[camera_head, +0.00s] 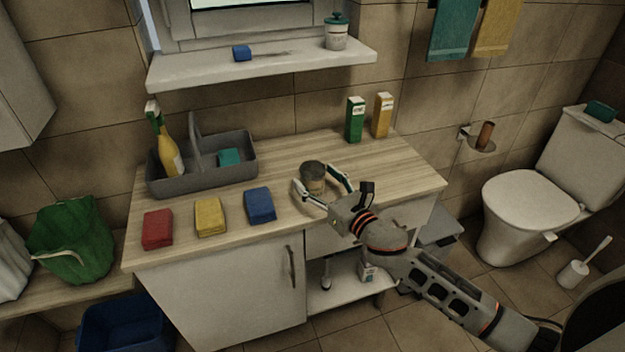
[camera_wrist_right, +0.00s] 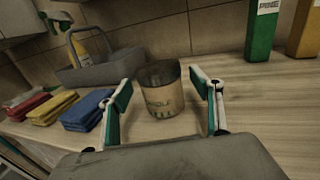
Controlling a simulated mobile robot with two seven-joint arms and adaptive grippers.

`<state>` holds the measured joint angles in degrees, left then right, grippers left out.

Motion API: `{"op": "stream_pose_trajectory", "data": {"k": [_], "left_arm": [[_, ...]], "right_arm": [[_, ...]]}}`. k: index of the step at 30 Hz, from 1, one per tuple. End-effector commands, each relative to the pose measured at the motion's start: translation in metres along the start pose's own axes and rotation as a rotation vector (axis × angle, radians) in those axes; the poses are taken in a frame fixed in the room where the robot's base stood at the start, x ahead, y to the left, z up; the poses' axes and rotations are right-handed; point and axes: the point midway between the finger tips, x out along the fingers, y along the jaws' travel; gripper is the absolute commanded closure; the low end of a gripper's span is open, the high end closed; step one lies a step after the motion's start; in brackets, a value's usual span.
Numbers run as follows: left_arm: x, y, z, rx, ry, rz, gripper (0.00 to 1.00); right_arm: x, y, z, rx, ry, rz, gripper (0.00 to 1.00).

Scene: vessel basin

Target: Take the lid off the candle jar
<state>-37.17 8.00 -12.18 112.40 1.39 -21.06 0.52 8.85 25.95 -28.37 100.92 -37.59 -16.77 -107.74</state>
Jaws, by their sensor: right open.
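The candle jar (camera_head: 314,184) stands upright on the wooden counter, with a dark top (camera_head: 313,168) and a tan body with a printed label. In the right wrist view the candle jar (camera_wrist_right: 164,100) stands just ahead of and between the fingers. My right gripper (camera_head: 324,186) is open, its fingers either side of the jar at low height; in the right wrist view the gripper (camera_wrist_right: 163,95) shows a gap on both sides. I cannot tell whether the dark top is a separate lid. My left gripper is not in view.
Red (camera_head: 158,229), yellow (camera_head: 210,216) and blue (camera_head: 260,205) folded cloths lie left of the jar. A grey caddy (camera_head: 170,187) with a spray bottle stands behind them. Green (camera_head: 355,120) and yellow (camera_head: 382,115) cartons stand at the back right. The counter right of the jar is clear.

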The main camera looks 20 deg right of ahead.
Motion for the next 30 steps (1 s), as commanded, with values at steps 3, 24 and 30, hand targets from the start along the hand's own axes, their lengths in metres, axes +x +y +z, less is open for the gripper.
{"op": "stream_pose_trajectory", "data": {"k": [3, 24, 30], "left_arm": [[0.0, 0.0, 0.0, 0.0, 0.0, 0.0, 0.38], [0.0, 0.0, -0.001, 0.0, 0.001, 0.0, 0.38], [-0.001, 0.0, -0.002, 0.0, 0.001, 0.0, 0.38]], "right_arm": [[0.016, 0.0, 0.0, 0.001, -0.001, -0.001, 0.35], [0.023, 0.0, 0.0, 0.001, -0.001, 0.0, 0.81], [0.023, 0.0, 0.004, 0.0, -0.002, 0.0, 0.81]]}}
